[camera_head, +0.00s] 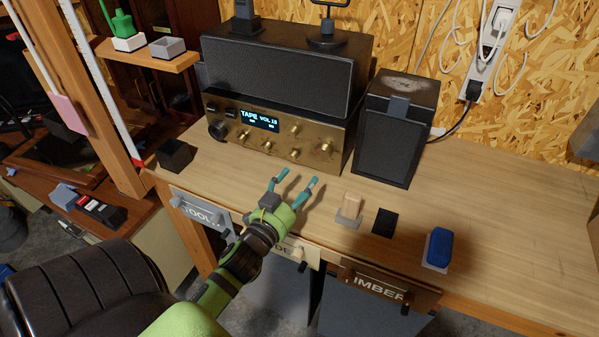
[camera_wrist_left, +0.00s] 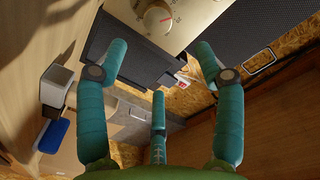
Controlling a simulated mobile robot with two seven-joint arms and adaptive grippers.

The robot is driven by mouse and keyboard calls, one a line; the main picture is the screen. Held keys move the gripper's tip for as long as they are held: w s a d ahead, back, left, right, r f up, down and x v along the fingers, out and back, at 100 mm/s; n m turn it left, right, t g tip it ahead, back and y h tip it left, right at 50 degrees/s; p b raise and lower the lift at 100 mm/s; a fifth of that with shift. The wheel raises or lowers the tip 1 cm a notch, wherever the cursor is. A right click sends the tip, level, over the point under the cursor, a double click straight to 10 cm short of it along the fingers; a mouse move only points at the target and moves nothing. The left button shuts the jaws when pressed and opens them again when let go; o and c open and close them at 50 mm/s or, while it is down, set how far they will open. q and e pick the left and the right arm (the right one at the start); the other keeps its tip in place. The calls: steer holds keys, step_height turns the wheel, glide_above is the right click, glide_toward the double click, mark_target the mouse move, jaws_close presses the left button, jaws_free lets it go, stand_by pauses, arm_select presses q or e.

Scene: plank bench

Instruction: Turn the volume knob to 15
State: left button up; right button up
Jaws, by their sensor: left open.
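The brass-fronted amplifier (camera_head: 275,133) stands on the bench under a large dark speaker. Its blue display (camera_head: 260,120) shows TAPE and what looks like VOL 15; the last digit is small. My left gripper (camera_head: 297,178) is open and empty above the bench, in front of the panel and apart from the knob. My right gripper is not in view.
A smaller speaker (camera_head: 387,133) stands right of the amplifier. A wooden block in a grey holder (camera_head: 349,211), a black block (camera_head: 384,222) and a blue item (camera_head: 438,248) sit near the front edge. Bench right of the small speaker is clear.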

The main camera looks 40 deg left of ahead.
mark_target(321, 156)
arm_select(q)
steer(key=w+b, duration=0.1)
steer(key=b, duration=0.1)
steer(key=w+f+m+b, duration=0.1)
steer(key=b, duration=0.1)
steer(key=w+b, duration=0.1)
steer(key=b, duration=0.2)
steer(key=shift+w+d+f+y, duration=0.25)
steer(key=shift+d+y, duration=0.05)
steer(key=shift+d, duration=0.1)
steer(key=w+m+y+b, duration=0.1)
steer(key=b, duration=0.3)
steer(key=shift+w+a+r+g+b, duration=0.1)
steer(key=shift+w+r+g+b, duration=0.05)
steer(key=shift+g+b, duration=0.2)
steer(key=shift+a+r+y, duration=0.1)
steer(key=shift+r+y, duration=0.05)
steer(key=shift+y, duration=0.25)
steer(key=shift+w+r, duration=0.15)
steer(key=shift+r, duration=0.05)
steer(key=p+x, duration=0.1)
steer(key=x, duration=0.5)
steer(key=shift+w+a+p, duration=0.15)
steer(key=shift+w+p, duration=0.1)
steer(key=shift+p, duration=0.1)
steer(key=c, duration=1.1)
